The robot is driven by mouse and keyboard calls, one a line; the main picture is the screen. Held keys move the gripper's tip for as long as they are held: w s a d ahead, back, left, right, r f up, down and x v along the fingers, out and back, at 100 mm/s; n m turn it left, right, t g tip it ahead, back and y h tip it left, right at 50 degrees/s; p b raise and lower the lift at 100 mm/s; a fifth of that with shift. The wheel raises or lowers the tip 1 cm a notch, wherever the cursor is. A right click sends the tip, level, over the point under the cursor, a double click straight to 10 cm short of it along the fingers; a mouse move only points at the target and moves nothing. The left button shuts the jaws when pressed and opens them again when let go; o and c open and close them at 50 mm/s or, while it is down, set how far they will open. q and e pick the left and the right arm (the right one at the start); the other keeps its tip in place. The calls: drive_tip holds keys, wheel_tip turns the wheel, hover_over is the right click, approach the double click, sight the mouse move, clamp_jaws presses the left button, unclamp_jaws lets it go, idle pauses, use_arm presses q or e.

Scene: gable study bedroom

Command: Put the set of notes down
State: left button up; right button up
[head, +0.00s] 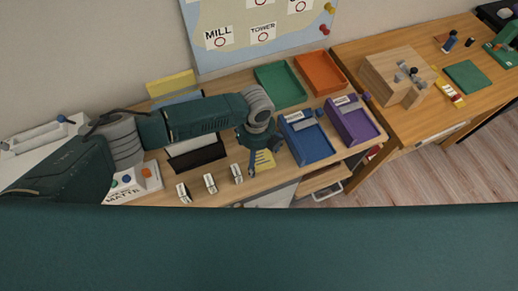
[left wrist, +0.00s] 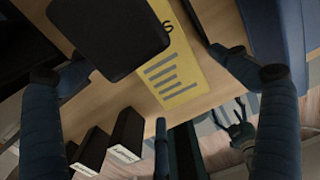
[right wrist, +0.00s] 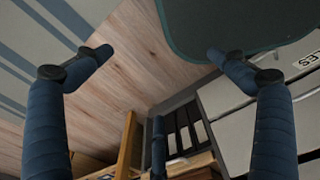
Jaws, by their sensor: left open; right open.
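The set of notes (head: 265,161) is a yellow sheet with grey printed lines. It lies on the desk, in front of the blue tray, and is partly covered by my left gripper (head: 262,153) in the head view. In the left wrist view the notes (left wrist: 176,72) show between the spread fingers of my left gripper (left wrist: 152,62), with a dark shape covering part of them. The left fingers are open and do not close on the notes. My right gripper (right wrist: 160,62) is open and empty in the right wrist view, above the wooden floor.
A blue tray (head: 309,145) and a purple tray (head: 354,124) stand right of the notes; green (head: 280,85) and orange (head: 320,72) trays lie behind. Several small labelled blocks (head: 210,183) stand to the left. A wooden block (head: 392,75) sits on the right desk.

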use_arm(q)
drive_tip(key=c, duration=1.4)
drive_tip(key=shift+r, duration=0.1)
drive_tip(key=shift+c, duration=0.2)
